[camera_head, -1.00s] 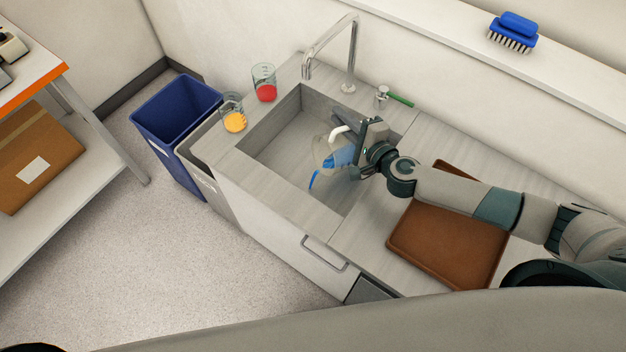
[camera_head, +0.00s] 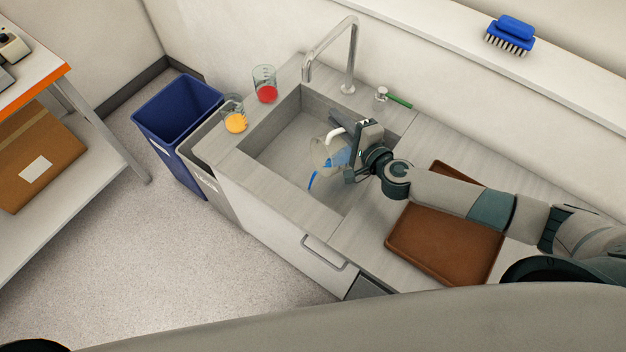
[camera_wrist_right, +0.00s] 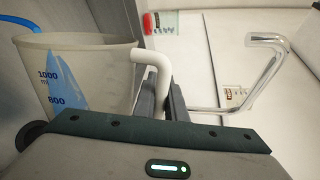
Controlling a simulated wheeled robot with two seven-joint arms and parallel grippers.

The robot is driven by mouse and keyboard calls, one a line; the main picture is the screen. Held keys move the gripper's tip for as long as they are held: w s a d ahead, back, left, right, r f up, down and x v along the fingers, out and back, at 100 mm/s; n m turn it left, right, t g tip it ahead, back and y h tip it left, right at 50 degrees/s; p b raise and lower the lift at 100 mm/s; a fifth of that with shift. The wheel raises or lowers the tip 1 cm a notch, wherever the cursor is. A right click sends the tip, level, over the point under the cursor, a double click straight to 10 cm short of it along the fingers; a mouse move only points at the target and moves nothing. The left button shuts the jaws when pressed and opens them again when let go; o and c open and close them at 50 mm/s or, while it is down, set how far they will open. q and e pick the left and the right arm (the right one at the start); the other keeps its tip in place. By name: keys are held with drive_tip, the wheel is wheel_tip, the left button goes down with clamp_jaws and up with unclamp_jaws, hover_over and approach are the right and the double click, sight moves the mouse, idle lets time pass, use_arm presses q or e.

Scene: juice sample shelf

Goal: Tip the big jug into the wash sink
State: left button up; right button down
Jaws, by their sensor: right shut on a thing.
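The big jug (camera_head: 322,157) is translucent with a white handle and hangs tilted over the wash sink (camera_head: 290,135). Blue liquid streams from its lip toward the basin. My right gripper (camera_head: 345,142) is shut on the jug's handle. In the right wrist view, the jug (camera_wrist_right: 100,75) shows marks of 1000 and 800 with some blue inside, and its white handle lies between the fingers of my right gripper (camera_wrist_right: 165,95). My left gripper is not in view.
Beakers with red (camera_head: 265,85) and yellow (camera_head: 235,118) liquid stand on the sink's left rim. A brown tray (camera_head: 440,245) lies right, under my arm. Blue (camera_head: 178,115) and grey bins stand left.

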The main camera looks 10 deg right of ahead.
drive_tip(key=shift+s+a+r+n+p, duration=0.15)
drive_tip(key=shift+a+r+n+p, duration=0.2)
drive_tip(key=shift+p, duration=0.5)
idle(0.3)
drive_tip(key=shift+f+b, duration=0.3)
drive_tip(key=d+m+b, duration=0.1)
drive_tip(key=b, duration=0.1)
drive_tip(key=w+d+f+m+b, duration=0.1)
drive_tip(key=d+b, duration=0.1)
drive_tip(key=b, duration=0.1)
drive_tip(key=d+m+b, duration=0.1)
drive_tip(key=d+b, duration=0.1)
drive_tip(key=b, duration=0.1)
drive_tip(key=shift+w+f+y, duration=0.3)
drive_tip(key=shift+w+f, duration=0.05)
drive_tip(key=shift+f, duration=0.05)
drive_tip(key=shift+r, duration=0.1)
drive_tip(key=shift+w+d, duration=0.1)
